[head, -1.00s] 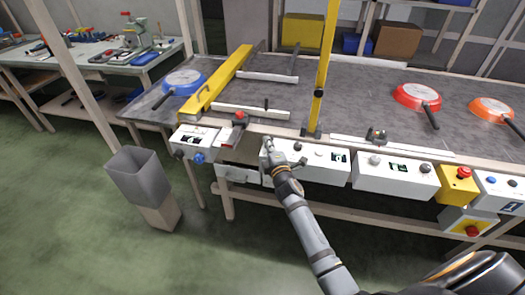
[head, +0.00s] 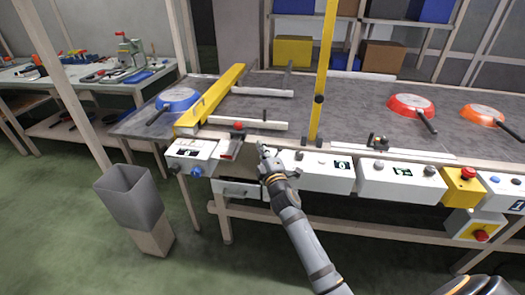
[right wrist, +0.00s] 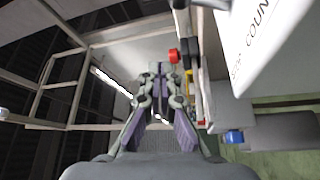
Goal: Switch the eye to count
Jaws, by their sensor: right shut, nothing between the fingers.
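A white control box (head: 315,174) with dark and pale knobs and a small black-and-white label hangs on the front edge of the conveyor table. A white panel (right wrist: 262,40) with the letters "COUN" shows large at the upper right of the right wrist view; its switch knob is not visible there. My right gripper (head: 263,150) is at the left end of the control box, in front of the table edge. In the right wrist view the gripper (right wrist: 155,72) has its fingers together and empty. I cannot tell whether it touches the box. My left gripper is out of view.
A white box with a blue button (head: 190,155) is to the left, a red-topped part (head: 238,125) beside it. More control boxes (head: 400,183) and a yellow emergency stop (head: 463,185) are to the right. Pans, including a blue one (head: 180,100), lie on the table (head: 300,100).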

